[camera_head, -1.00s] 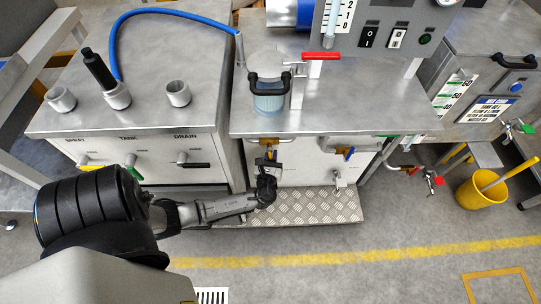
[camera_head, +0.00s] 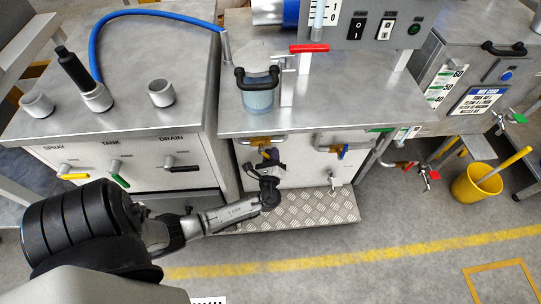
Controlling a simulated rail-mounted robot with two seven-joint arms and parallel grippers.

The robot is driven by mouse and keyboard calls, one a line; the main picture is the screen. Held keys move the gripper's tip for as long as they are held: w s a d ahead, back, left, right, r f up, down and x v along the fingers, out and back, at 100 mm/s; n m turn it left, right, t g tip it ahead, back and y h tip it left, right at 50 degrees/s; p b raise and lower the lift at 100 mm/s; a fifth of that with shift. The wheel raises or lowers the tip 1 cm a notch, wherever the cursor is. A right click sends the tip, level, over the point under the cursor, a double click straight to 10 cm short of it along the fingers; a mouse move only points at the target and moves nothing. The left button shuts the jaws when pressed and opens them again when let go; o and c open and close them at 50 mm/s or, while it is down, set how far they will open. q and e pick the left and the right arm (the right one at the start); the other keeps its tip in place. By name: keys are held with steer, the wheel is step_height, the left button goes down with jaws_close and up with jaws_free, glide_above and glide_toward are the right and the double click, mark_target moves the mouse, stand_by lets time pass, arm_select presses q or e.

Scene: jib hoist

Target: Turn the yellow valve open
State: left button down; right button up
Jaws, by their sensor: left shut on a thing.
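A brass valve (camera_head: 260,140) sits on the front of the middle bench, just under its top edge. A small yellow handle (camera_head: 268,152) shows below it, largely covered by my gripper. My left gripper (camera_head: 267,160) is shut on this yellow handle. The arm reaches it from the lower left, over the tread plate. How far the handle is turned is hard to tell. My right gripper is not in view.
A similar brass valve with a blue handle (camera_head: 342,152) is to the right. The left cabinet has yellow (camera_head: 73,177), green (camera_head: 121,181) and black handles. A tread-plate step (camera_head: 310,211) lies below. A yellow bucket (camera_head: 472,186) stands on the right.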

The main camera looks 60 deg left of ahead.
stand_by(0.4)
arm_select(q)
steer(key=c, duration=1.1)
jaws_free()
steer(key=shift+d, duration=0.1)
steer(key=p+v, duration=0.4)
steer(key=v, duration=0.9)
steer(key=shift+s+d, duration=0.25)
